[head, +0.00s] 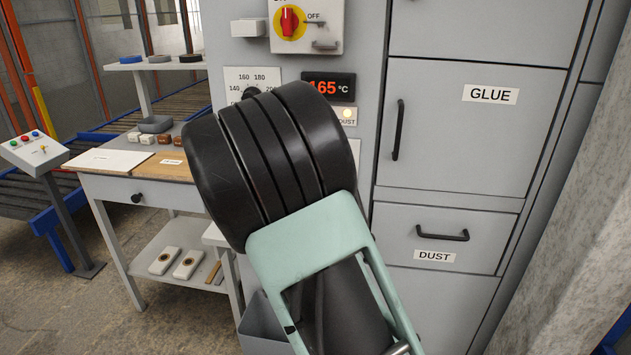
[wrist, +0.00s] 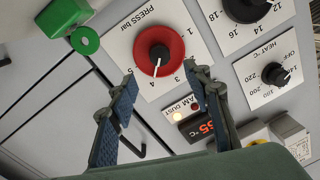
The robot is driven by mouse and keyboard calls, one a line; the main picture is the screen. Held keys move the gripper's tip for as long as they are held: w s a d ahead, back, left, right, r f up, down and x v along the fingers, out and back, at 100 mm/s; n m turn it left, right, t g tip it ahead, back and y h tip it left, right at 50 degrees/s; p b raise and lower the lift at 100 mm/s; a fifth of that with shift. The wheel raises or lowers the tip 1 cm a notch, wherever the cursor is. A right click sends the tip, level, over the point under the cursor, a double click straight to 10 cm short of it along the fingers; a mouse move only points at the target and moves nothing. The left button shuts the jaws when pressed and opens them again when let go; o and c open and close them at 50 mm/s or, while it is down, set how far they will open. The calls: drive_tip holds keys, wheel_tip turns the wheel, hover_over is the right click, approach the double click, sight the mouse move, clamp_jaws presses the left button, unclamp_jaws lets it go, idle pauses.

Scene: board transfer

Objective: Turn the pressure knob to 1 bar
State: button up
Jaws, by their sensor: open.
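The pressure knob (wrist: 159,54) shows in the wrist view as a black knob in a red ring on a white plate marked "PRESS bar" (wrist: 150,20). The plate looks nearly upside down there. The knob's white pointer line points down in the picture; some scale digits are too unclear to read surely. My gripper (wrist: 163,86) is open and empty, its two blue-padded fingers apart on either side below the knob in the picture. I see no contact with the knob. In the head view my arm hides the pressure knob and my fingers.
The heat knob (wrist: 276,74) and another black knob (wrist: 245,6) sit beside the pressure plate. A lit temperature display (head: 328,86) and a red main switch (head: 290,21) are on the panel. GLUE (head: 480,130) and DUST (head: 450,245) compartments are right; a workbench (head: 115,185) is left.

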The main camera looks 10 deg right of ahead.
drive_tip(key=x, duration=1)
drive_tip(key=shift+b, duration=0.3)
drive_tip(key=c, duration=1.2)
drive_tip(key=shift+o, duration=0.2)
